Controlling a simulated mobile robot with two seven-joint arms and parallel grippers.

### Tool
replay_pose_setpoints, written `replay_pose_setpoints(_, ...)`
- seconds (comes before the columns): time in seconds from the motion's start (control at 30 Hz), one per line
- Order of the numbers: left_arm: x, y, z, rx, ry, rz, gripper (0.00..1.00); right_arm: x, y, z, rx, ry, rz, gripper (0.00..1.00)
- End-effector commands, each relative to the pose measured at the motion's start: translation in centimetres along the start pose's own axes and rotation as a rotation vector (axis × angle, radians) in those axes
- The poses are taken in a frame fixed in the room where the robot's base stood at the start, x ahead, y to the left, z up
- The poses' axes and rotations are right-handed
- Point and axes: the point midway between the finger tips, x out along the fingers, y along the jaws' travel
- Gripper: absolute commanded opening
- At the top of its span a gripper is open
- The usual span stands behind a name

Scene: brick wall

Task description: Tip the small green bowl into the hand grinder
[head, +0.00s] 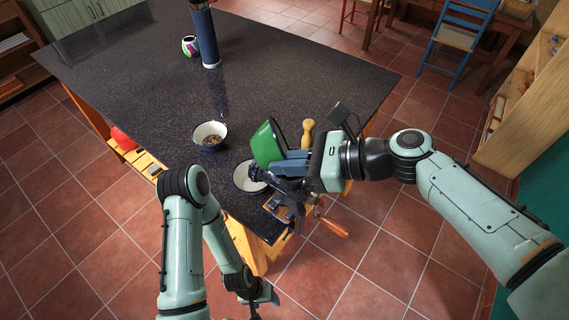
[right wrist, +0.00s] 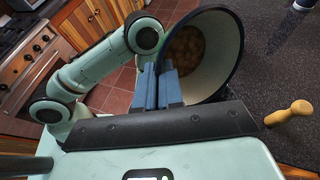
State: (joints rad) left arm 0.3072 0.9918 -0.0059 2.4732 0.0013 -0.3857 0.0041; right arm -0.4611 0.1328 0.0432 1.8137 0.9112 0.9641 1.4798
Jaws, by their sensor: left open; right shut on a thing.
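The small green bowl (head: 268,145) is held tilted on its side above the table corner. In the right wrist view its pale inside (right wrist: 218,60) shows, with brownish pieces in it. My right gripper (head: 283,161) is shut on the bowl's wall. The hand grinder is at the table edge below, largely hidden by my right gripper. Its crank with a wooden handle (head: 332,227) sticks out past the edge. Whether the bowl is directly over its opening cannot be told. My left gripper (head: 262,297) is open and empty, low in front of the table.
A white bowl (head: 241,183) sits under the green bowl, partly hidden. A bowl with brownish contents (head: 210,128) stands left of it. A wooden pestle (head: 308,132) stands to the right. A blue cylinder (head: 205,38) and patterned cup (head: 189,46) stand farther back. The table's middle is clear.

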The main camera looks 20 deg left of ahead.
Motion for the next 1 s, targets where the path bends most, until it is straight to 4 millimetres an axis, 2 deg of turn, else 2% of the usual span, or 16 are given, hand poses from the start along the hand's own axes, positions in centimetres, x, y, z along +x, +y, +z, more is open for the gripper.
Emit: replay_pose_setpoints(1.0, 4.1, -2.3, 2.5, -0.012, -0.034, -0.012, 0.63, -1.4, -0.7, -0.3, 0.114, -0.242, 0.043, 0.0)
